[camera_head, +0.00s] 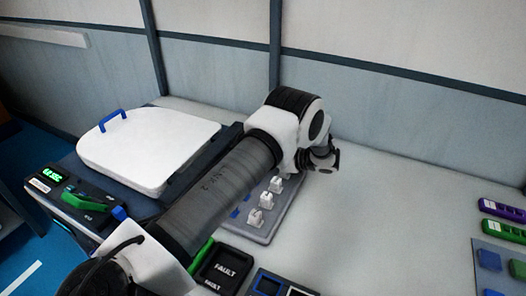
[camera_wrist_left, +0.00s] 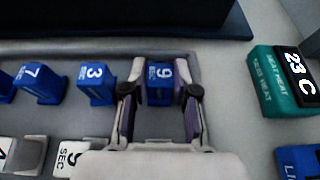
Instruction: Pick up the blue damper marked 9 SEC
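The blue damper marked 9 (camera_wrist_left: 160,82) stands in the top row of a grey tray in the left wrist view. My left gripper (camera_wrist_left: 160,92) is low over it, with one finger on each side. The fingers look open, with a narrow gap to the damper on both sides. In the head view my left arm covers this damper and my left gripper. The grey tray (camera_head: 262,239) shows there beyond the arm, with several white dampers (camera_head: 266,200). My right gripper is in neither view.
Blue dampers marked 3 (camera_wrist_left: 95,84) and 7 (camera_wrist_left: 40,83) stand left of it in the wrist view. A teal unit reading 23 C (camera_wrist_left: 270,85) lies to the right. The white toilet lid (camera_head: 150,145) is left of my arm.

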